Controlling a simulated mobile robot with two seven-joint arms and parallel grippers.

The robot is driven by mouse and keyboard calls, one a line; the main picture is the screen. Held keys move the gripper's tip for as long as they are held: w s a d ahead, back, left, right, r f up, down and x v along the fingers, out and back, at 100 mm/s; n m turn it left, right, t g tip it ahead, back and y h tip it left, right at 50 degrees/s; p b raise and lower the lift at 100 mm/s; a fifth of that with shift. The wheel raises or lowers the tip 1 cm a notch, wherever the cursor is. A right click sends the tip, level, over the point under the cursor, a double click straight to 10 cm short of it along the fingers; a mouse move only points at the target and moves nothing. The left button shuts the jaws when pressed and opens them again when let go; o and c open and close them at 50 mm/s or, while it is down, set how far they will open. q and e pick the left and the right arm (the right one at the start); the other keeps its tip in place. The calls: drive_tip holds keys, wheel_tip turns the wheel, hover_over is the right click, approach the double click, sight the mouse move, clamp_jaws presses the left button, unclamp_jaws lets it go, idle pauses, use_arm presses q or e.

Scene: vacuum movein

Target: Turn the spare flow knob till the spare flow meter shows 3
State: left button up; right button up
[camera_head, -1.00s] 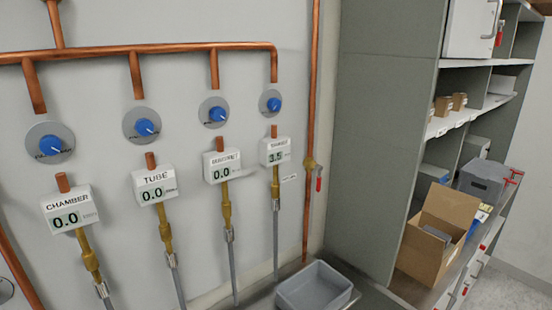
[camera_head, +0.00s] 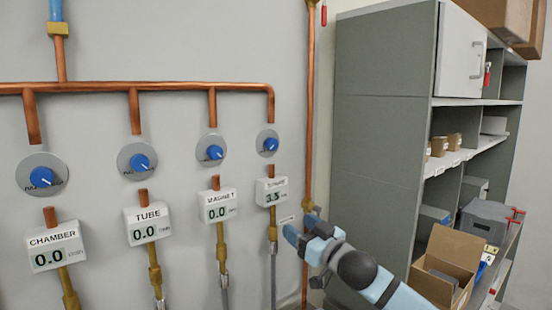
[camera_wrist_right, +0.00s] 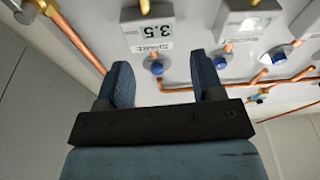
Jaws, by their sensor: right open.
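The spare flow knob (camera_head: 271,144) is a blue knob on a round grey plate, the rightmost in the row. The spare flow meter (camera_head: 271,192) is a white box below it. In the right wrist view, the spare meter (camera_wrist_right: 147,33) appears upside down and reads 3.5. The spare knob (camera_wrist_right: 157,68) shows there between the fingers, beyond them. My right gripper (camera_head: 300,226) is right of and below the spare meter, apart from the knob. In the wrist view, the right gripper (camera_wrist_right: 164,82) is open and empty. My left gripper is not in view.
The chamber meter (camera_head: 52,248), tube meter (camera_head: 147,224) and magnet meter (camera_head: 217,206) read 0.0, with blue knobs above. A vertical copper pipe (camera_head: 310,110) runs right of the spare line. A grey cabinet (camera_head: 378,150) and an open cardboard box (camera_head: 452,262) stand at right.

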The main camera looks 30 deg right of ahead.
drive_tip(key=t, duration=0.2)
approach(274, 146)
drive_tip(key=v, duration=0.5)
drive_tip(key=shift+y, duration=0.3)
drive_tip(key=p+x, duration=0.2)
drive_tip(key=x, duration=0.4)
drive_tip(key=p+x, duration=0.2)
drive_tip(key=x, duration=0.5)
drive_tip(key=shift+d+r, duration=0.15)
drive_tip(key=shift+d, duration=0.05)
drive_tip(key=shift+w+a+r, duration=0.1)
drive_tip(key=shift+w, duration=0.45)
drive_tip(key=c, duration=0.9)
